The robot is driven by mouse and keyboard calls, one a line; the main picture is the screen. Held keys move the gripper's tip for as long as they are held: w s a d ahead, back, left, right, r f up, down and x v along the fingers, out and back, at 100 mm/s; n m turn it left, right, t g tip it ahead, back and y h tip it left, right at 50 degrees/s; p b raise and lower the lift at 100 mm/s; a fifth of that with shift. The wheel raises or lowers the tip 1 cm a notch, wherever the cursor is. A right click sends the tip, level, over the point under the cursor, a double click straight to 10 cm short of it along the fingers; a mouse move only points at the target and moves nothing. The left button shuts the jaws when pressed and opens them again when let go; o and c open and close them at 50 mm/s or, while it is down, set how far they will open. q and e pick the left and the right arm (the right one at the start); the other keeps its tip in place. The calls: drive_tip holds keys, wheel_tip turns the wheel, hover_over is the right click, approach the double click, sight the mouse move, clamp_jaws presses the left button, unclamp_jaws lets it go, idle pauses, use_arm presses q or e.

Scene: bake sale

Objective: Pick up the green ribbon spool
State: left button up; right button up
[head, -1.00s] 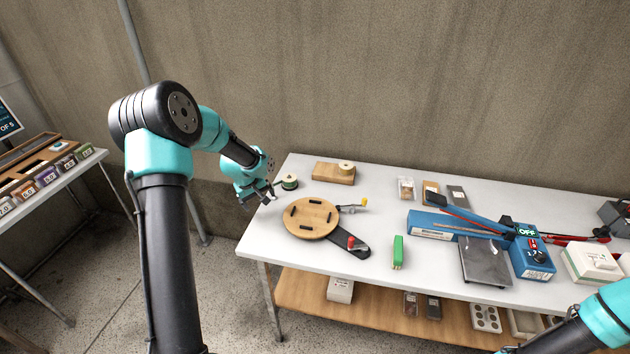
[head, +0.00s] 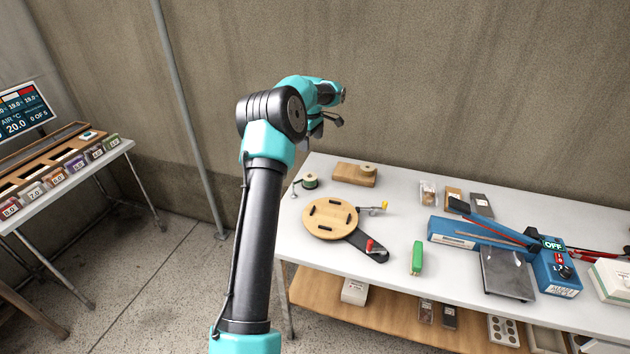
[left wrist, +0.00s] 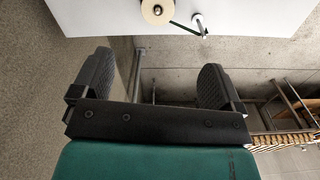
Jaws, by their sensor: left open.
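The green ribbon spool (head: 310,181), with a pale top and dark green winding, stands on the table's back left corner. A thin tail runs from it to a small metal post (head: 295,187). My left gripper (head: 330,122) is in the air, above the spool in the head view, apart from it and empty. In the left wrist view, the open jaws (left wrist: 152,85) show nothing between them. There the spool (left wrist: 157,11) is at the top edge, partly cut off, with its dark tail reaching the post (left wrist: 200,25). My right gripper is not in view.
A second pale spool (head: 368,169) sits on a wooden block (head: 345,174) right of the green one. A round wooden turntable (head: 331,218) with a black arm stands in front. A green stapler-like item (head: 417,257) and blue sealer (head: 452,232) lie further right.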

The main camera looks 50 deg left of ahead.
sight(310, 175)
use_arm(q)
wheel_tip(310, 175, down, 12)
drive_tip(key=shift+f, duration=0.15)
idle(0.5)
drive_tip(key=shift+a+f, duration=0.15)
drive_tip(key=shift+f, duration=1.15)
drive_tip(key=shift+a+f, duration=0.1)
drive_tip(key=shift+f, duration=1.2)
drive_tip(key=c, duration=1)
drive_tip(key=shift+r, duration=0.1)
wheel_tip(310, 175, up, 10)
drive_tip(key=shift+f, duration=0.1)
